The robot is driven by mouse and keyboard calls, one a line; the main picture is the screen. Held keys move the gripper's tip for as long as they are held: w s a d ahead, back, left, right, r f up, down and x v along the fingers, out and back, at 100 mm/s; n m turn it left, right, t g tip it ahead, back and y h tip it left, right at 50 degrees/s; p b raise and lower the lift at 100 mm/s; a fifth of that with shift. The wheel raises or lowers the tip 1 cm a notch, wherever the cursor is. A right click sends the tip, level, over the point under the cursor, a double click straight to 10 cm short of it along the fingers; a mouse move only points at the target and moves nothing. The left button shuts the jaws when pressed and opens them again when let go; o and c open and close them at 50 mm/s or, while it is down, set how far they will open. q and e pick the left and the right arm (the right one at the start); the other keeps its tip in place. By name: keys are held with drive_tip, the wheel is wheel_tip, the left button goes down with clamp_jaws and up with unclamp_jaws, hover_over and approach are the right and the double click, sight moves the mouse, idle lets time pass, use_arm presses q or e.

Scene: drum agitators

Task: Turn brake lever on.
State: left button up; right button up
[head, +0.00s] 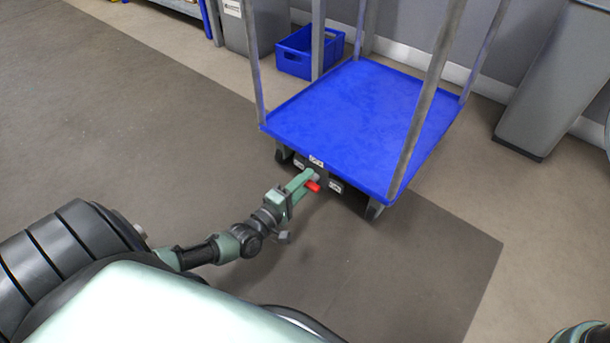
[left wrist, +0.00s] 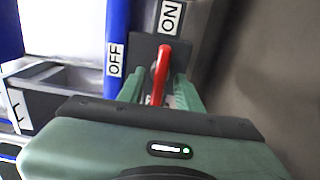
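The red brake lever (head: 313,186) is on the lower front edge of the blue cart (head: 350,110). My left gripper (head: 304,181) is at the lever. In the left wrist view its green fingers (left wrist: 160,92) are apart, one on each side of the lever, with gaps visible. My right gripper is not in view.
The cart has grey upright posts, one (head: 430,100) at the near right, and dark wheels (head: 374,211). A blue crate (head: 296,62) stands behind it on the floor. A grey bin (head: 550,75) stands to the right. The floor left of the cart is clear.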

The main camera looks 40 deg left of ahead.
use_arm(q)
drive_tip(key=s+p, duration=0.4)
drive_tip(key=s, duration=0.3)
drive_tip(key=shift+s+a, duration=0.35)
drive_tip(key=shift+s, duration=0.05)
drive_tip(key=shift+d+r, duration=0.1)
drive_tip(key=shift+r, duration=0.05)
